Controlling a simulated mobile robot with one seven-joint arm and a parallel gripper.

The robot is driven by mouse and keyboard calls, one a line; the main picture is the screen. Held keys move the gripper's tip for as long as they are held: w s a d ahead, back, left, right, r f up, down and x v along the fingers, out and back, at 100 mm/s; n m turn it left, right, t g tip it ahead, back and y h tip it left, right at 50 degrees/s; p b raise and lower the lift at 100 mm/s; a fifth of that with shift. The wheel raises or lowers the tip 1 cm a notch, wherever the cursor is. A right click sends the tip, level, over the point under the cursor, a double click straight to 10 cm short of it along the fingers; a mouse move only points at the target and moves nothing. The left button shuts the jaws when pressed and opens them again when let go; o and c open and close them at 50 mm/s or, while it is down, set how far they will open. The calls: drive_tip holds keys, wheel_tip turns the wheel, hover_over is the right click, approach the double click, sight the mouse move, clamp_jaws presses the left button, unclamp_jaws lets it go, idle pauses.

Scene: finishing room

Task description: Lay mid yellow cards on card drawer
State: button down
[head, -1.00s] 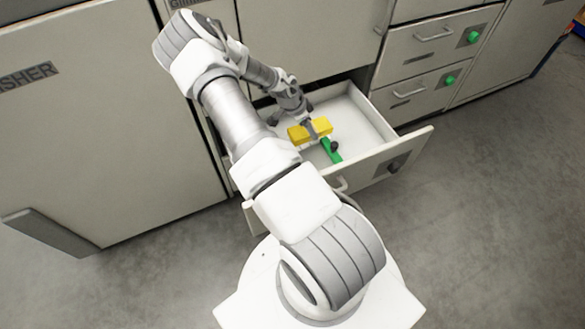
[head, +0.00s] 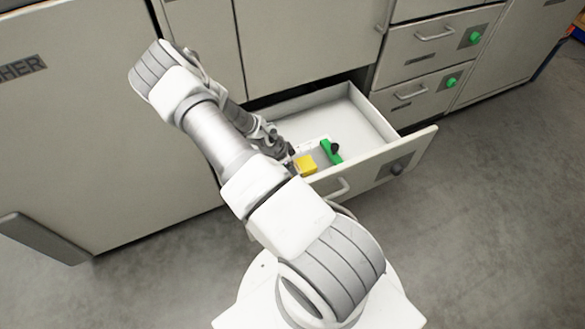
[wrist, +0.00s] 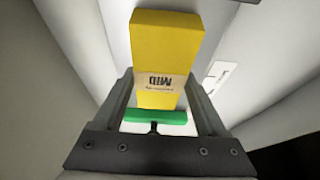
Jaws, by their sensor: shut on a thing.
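The mid yellow cards (head: 306,165) are a yellow block with a label reading MID, which shows in the wrist view (wrist: 165,50). My gripper (head: 291,158) is shut on them, with a finger on each side of the block in the wrist view (wrist: 158,82). The open card drawer (head: 367,112) is under them, and I hold them over its front left part. My arm hides part of the block and the drawer's left side. I cannot tell whether the block touches the drawer floor.
A green bar with a black knob (head: 331,151) lies in the drawer, right of the yellow cards. The drawer's back and right floor is clear. The drawer front (head: 380,163) stands out from the cabinet. Shut drawers with green knobs (head: 430,55) are at the right.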

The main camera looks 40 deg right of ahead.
drive_tip(key=shift+f+b, duration=0.3)
drive_tip(key=shift+b, duration=0.05)
unclamp_jaws()
